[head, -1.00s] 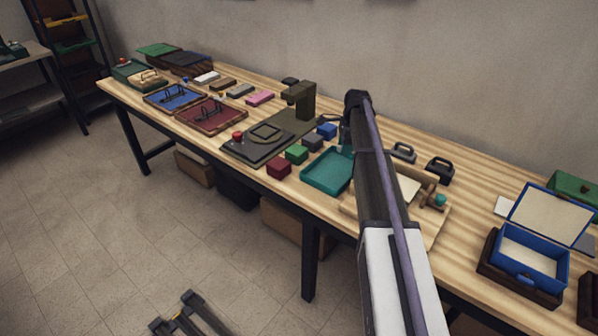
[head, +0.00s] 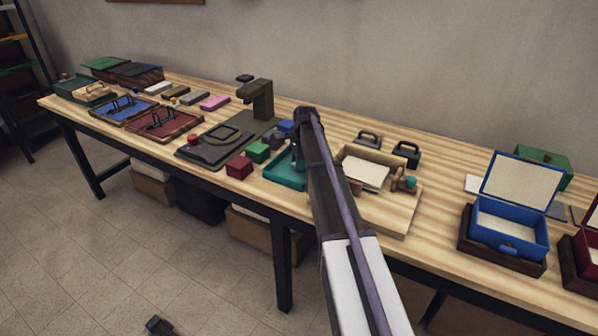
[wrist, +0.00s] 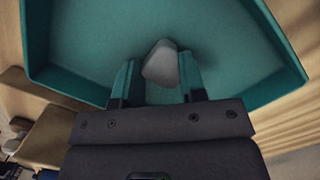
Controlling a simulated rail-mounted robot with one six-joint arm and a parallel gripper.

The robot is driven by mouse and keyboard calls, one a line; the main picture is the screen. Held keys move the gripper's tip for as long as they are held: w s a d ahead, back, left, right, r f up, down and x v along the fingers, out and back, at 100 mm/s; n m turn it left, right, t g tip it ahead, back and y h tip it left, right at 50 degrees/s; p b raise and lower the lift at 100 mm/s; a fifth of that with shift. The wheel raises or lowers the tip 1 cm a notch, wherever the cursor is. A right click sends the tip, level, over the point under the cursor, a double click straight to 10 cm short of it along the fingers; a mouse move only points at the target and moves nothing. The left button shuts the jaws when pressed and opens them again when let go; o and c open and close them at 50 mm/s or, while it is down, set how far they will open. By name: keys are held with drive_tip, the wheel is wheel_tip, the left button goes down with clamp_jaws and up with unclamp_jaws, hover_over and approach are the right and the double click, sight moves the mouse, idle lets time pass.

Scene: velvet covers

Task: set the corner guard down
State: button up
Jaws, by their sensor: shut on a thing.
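The corner guard (wrist: 160,62) is a small pale grey piece with rounded edges. It sits between the teal fingers of my gripper (wrist: 158,80) in the wrist view. My gripper is shut on it over the teal tray (wrist: 70,82), whose floor and raised walls fill the upper wrist view. Whether the piece touches the tray floor I cannot tell. In the head view the teal tray (head: 281,176) is partly hidden behind my arm. There my gripper (head: 298,158) is small and reaches down at the tray, and the corner guard cannot be made out.
Red (head: 239,167) and green (head: 257,152) blocks stand left of the tray, near a dark press (head: 258,98). A wooden fixture (head: 392,215) with a cream pad is close on the right. An open blue box (head: 508,238) stands farther right, with bare tabletop between.

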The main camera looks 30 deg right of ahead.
drive_tip(key=shift+r, duration=0.1)
drive_tip(key=o, duration=0.4)
drive_tip(key=shift+f, duration=0.25)
drive_tip(key=o, duration=0.5)
drive_tip(key=shift+r, duration=0.15)
wheel_tip(320, 180, up, 12)
drive_tip(key=d+p, duration=0.1)
drive_tip(key=p, duration=1.2)
drive_tip(key=s+a+n, duration=1)
drive_tip(key=s+a, duration=0.2)
drive_tip(key=s, duration=0.4)
drive_tip(key=s+a+n+h, duration=0.1)
drive_tip(key=s+a+n, duration=0.8)
drive_tip(key=s, duration=0.8)
drive_tip(key=a, duration=0.3)
drive_tip(key=shift+n, duration=0.4)
